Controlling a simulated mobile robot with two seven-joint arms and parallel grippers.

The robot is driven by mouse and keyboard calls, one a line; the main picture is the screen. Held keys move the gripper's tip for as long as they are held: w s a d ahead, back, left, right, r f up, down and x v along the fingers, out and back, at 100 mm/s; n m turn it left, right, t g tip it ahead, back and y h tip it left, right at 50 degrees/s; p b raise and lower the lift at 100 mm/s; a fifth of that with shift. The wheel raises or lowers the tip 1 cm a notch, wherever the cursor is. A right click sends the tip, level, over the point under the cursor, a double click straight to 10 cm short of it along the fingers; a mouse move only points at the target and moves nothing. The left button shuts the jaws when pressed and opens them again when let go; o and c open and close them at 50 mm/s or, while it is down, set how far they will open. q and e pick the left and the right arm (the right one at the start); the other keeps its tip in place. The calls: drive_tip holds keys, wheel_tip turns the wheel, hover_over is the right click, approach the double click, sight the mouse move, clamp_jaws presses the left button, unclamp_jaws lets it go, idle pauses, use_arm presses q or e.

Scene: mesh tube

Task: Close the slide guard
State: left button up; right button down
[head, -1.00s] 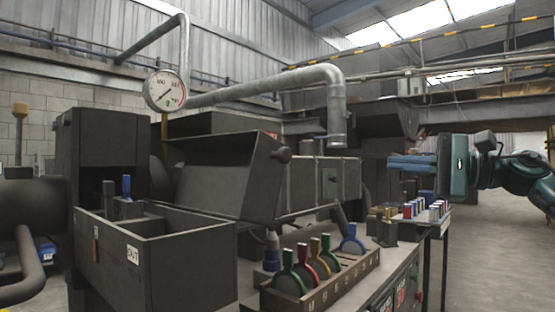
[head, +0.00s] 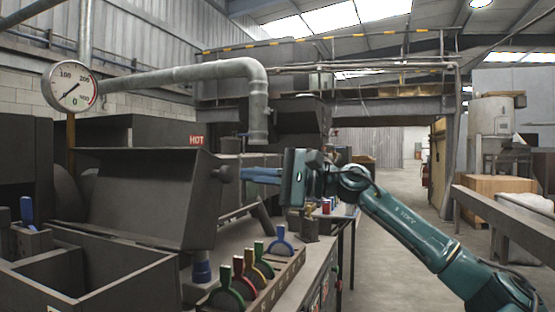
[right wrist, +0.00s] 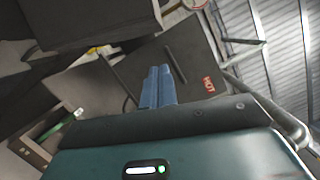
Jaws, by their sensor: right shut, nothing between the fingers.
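The slide guard appears to be the dark grey box-like hood (head: 140,200) left of centre in the head view, tilted, with a round dark knob (head: 224,174) at its upper right corner. My right gripper (head: 244,176) has blue fingers pointing left, shut and empty. Its fingertips are close to the knob in the picture; I cannot tell whether they touch it. In the right wrist view the shut blue fingers (right wrist: 158,75) point up the picture toward dark panels. My left gripper is not in view.
A rack of coloured-handled levers (head: 265,280) stands on the bench below my gripper. An open dark bin (head: 110,285) is at lower left. A gauge (head: 69,88) stands behind the hood, and a thick pipe (head: 200,74) runs above.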

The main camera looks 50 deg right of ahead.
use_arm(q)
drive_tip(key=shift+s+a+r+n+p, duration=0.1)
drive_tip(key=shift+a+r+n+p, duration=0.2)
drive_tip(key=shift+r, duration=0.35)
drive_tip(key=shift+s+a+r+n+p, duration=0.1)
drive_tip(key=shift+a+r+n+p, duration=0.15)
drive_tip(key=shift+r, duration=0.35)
use_arm(e)
drive_tip(key=shift+w+a+r, duration=0.1)
drive_tip(key=shift+a+r, duration=0.15)
drive_tip(key=shift+a, duration=0.55)
drive_tip(key=shift+s+a+r, duration=0.1)
drive_tip(key=shift+a+r, duration=0.1)
drive_tip(key=shift+a, duration=0.55)
drive_tip(key=shift+w+a+r, duration=0.1)
drive_tip(key=shift+a+r, duration=0.15)
drive_tip(key=shift+a, duration=0.55)
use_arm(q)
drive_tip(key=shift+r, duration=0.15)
